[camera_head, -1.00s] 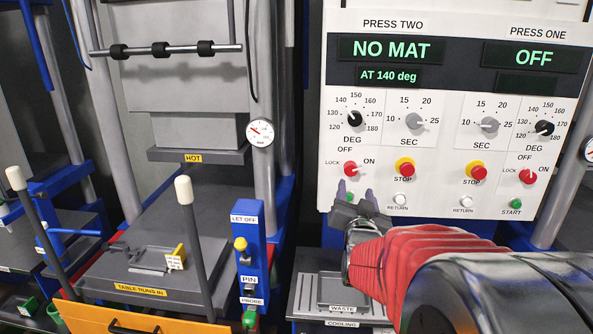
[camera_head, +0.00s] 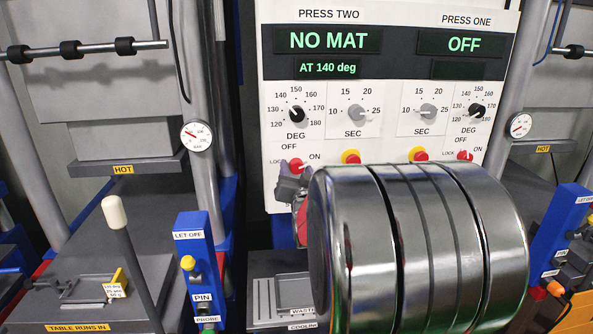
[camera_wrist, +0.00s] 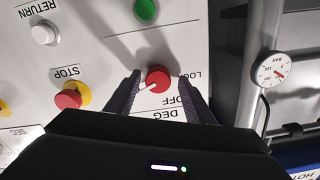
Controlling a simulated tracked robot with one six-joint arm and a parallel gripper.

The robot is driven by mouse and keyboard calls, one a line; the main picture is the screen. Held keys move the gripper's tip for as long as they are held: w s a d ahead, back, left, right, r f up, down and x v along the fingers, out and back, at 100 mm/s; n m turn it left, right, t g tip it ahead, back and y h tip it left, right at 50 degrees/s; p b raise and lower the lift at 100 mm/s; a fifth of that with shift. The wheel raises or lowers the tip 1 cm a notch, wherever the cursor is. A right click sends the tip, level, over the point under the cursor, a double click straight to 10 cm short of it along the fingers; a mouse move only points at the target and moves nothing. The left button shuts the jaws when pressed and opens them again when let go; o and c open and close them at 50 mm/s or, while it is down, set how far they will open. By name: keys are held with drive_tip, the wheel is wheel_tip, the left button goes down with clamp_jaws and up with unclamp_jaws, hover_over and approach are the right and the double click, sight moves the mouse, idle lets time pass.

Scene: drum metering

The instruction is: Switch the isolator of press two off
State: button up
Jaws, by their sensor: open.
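The isolator of press two is a red knob (camera_wrist: 159,77) with a white pointer, low on the PRESS TWO side of the white panel. My gripper (camera_wrist: 158,92) is open, with one dark finger on each side of the knob and visible gaps between. In the head view my gripper (camera_head: 288,183) is in front of the panel at this knob. The wrist view is upside down. The PRESS TWO display (camera_head: 327,40) reads NO MAT, at 140 deg.
A yellow-ringed red STOP button (camera_wrist: 69,97), a white RETURN button (camera_wrist: 45,33) and a green button (camera_wrist: 146,10) are near the isolator. The PRESS ONE isolator (camera_head: 464,156) is further right. A pressure gauge (camera_head: 197,136) stands left of the panel. My arm covers the lower panel.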

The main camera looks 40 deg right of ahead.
drive_tip(key=shift+s, duration=0.1)
drive_tip(key=shift+d, duration=0.1)
drive_tip(key=shift+c, duration=0.9)
drive_tip(key=c, duration=0.9)
drive_tip(key=shift+o, duration=0.2)
